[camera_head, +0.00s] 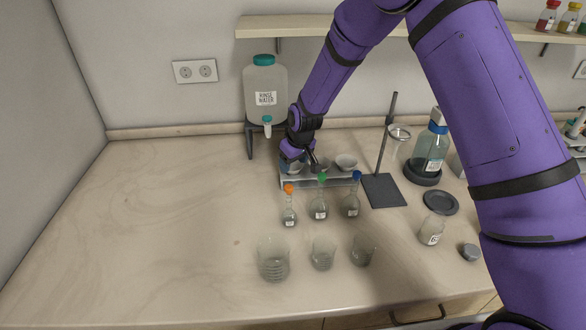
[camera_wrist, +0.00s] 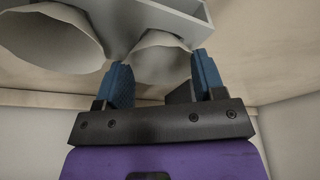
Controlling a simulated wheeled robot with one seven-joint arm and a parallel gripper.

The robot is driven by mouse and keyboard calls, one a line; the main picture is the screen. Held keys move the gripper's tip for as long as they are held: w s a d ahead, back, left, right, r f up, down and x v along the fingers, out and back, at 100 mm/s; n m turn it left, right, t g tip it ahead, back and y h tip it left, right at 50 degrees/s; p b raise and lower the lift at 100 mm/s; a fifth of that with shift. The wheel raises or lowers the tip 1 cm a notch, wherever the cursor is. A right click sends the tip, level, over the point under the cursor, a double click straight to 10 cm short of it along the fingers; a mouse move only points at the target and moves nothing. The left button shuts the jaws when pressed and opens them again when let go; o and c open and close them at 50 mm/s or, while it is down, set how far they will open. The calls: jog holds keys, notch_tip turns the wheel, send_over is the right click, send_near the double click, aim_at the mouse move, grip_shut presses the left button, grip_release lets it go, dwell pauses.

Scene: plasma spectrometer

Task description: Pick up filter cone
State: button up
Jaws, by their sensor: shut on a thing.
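The pale filter cones are at the rack (camera_head: 330,183) at the back of the bench. One cone (camera_wrist: 160,58) is between the two blue fingertips of my gripper (camera_wrist: 160,80) in the wrist view. My gripper (camera_head: 303,164) also shows in the head view, reaching down over the left part of the rack. It is shut on that cone, which is mostly hidden there. Another cone (camera_wrist: 45,38) is beside it in the wrist view, and a free cone (camera_head: 346,161) sits at the rack's right. I cannot tell whether the held cone still touches the rack.
Small flasks with orange (camera_head: 289,208), green (camera_head: 319,200) and blue (camera_head: 351,198) stoppers stand just in front of the rack. A rinse water jug (camera_head: 265,90) is behind left, a ring stand (camera_head: 384,190) right. Glass beakers (camera_head: 273,260) stand in front. The bench's left side is clear.

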notch_tip(320, 180, up, 9)
jog(key=s+d+r+m, duration=0.2)
jog(key=d+r, duration=0.2)
jog(key=d, duration=0.5)
jog(key=s+d+r+m+h, duration=0.1)
jog(key=s+d+r+m, duration=0.1)
jog(key=d+r, duration=0.3)
jog(key=s+d+r+m, duration=0.2)
jog(key=s+d+r, duration=0.2)
jog(key=d, duration=0.9)
jog(key=shift+s+d+r+t, duration=0.15)
jog(key=shift+s+r+t, duration=0.1)
jog(key=shift+r+t, duration=0.2)
jog(key=shift+f, duration=0.1)
jog(key=shift+f, duration=2.25)
jog(key=shift+f, duration=0.15)
